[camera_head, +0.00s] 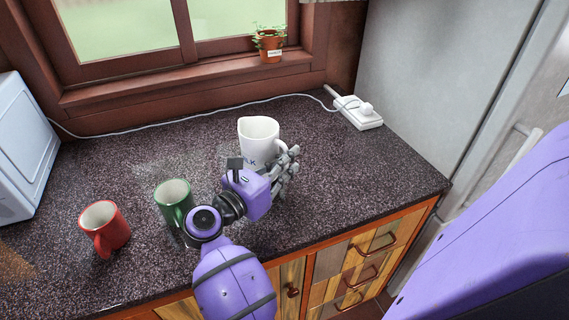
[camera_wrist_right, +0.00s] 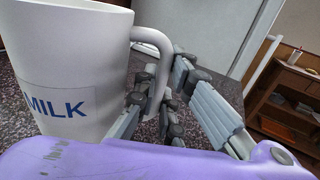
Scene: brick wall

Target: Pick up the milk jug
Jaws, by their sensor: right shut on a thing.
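The white milk jug (camera_head: 258,132) stands upright on the dark speckled counter, near its middle. In the right wrist view the jug (camera_wrist_right: 72,60) shows a "MILK" label and its handle on the right side. My right gripper (camera_head: 291,165) is at the jug's handle, with its fingers on either side of it; in the wrist view the fingers (camera_wrist_right: 165,95) are shut on the handle. The lower part of the jug is partly hidden by my gripper in the head view. My left gripper is not in view.
A green mug (camera_head: 173,196) and a red mug (camera_head: 107,227) stand to the left of my right arm. A white power strip (camera_head: 358,113) with a cable lies at the back right. A potted plant (camera_head: 270,48) sits on the windowsill. The right part of the counter is clear.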

